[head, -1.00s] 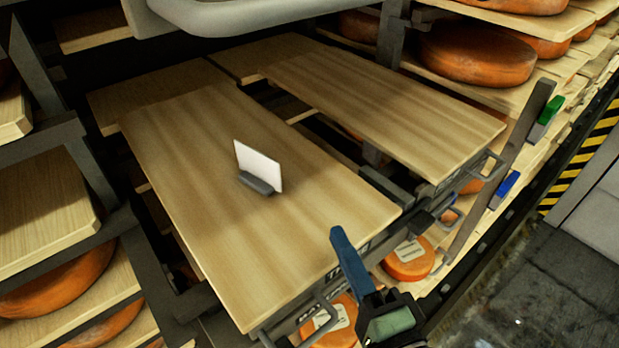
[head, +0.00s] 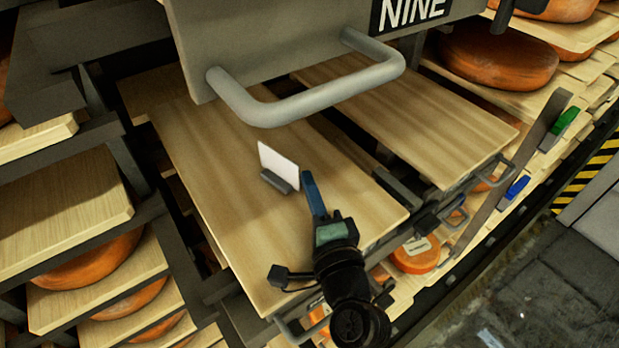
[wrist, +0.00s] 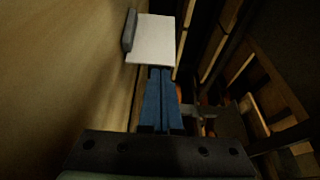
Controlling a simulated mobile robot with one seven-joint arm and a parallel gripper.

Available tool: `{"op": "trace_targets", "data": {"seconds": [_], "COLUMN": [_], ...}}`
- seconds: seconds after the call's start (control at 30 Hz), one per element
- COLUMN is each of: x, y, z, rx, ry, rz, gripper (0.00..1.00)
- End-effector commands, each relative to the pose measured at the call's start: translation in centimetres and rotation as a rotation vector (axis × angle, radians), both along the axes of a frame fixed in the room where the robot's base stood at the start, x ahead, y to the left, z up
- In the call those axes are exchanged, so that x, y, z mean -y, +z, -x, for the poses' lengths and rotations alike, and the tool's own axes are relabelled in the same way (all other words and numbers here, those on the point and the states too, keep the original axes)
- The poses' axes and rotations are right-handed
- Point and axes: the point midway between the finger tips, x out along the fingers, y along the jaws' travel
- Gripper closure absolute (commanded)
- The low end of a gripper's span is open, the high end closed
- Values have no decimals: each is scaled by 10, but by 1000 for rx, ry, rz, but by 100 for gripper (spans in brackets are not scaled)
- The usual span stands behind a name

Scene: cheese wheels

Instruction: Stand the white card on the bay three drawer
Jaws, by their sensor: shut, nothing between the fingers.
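The white card (head: 279,163) stands upright in a dark grey holder (head: 278,182) on the wooden board of the left pulled-out drawer (head: 222,170). My gripper (head: 307,177) has its blue fingers closed together, with nothing between them, just right of the card over the board. In the wrist view the fingertips (wrist: 160,72) lie at the edge of the white card (wrist: 154,42), with its grey holder (wrist: 130,30) on the far side. I cannot tell whether they touch the card. I cannot read a bay number on this drawer.
A grey drawer front with a large handle (head: 310,98) and a "NINE" label (head: 412,10) hangs above the board. A second bare board (head: 420,115) is out to the right. Shelves with orange cheese wheels (head: 500,55) surround both. Green (head: 565,122) and blue clips (head: 517,187) are at right.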

Motion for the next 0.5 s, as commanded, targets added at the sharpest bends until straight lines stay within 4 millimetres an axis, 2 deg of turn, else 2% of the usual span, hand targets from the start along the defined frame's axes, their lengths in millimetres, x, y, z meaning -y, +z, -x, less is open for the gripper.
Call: {"op": "trace_targets", "data": {"seconds": [0.33, 0.5], "x": [-2, -17], "y": [0, 1], "z": [-1, -9], "rx": [0, 1], "ry": [0, 3], "rz": [0, 0], "gripper": [100, 100]}}
